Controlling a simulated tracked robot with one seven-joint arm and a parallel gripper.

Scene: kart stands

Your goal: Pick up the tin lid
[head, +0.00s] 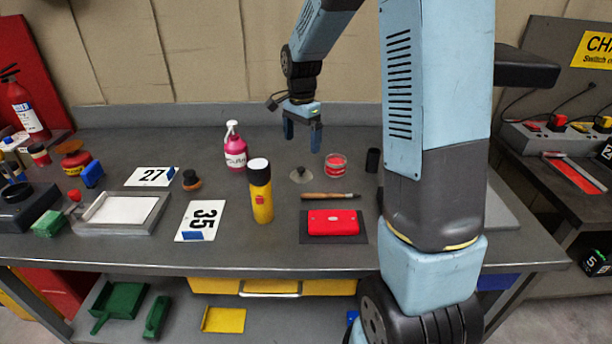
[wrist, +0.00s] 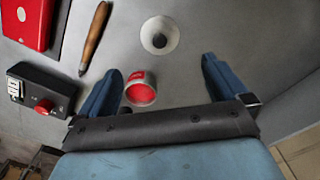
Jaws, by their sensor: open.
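A small round tin (head: 335,165) with red and pale bands stands at the back middle of the bench. In the wrist view the tin (wrist: 141,88) shows near the inside of the left finger. I cannot tell whether its red top is a separate lid. A pale grey round piece with a dark centre (head: 300,175) lies just left of the tin; it shows beyond the fingertips in the wrist view (wrist: 160,35). Which of them is the tin lid is unclear. My gripper (head: 302,141) is open and empty above the bench, behind both; its fingers also show in the wrist view (wrist: 162,66).
A wooden-handled tool (head: 330,197) and a red case (head: 333,222) lie in front. A yellow can (head: 260,190) and a pink pump bottle (head: 235,150) stand to the left.

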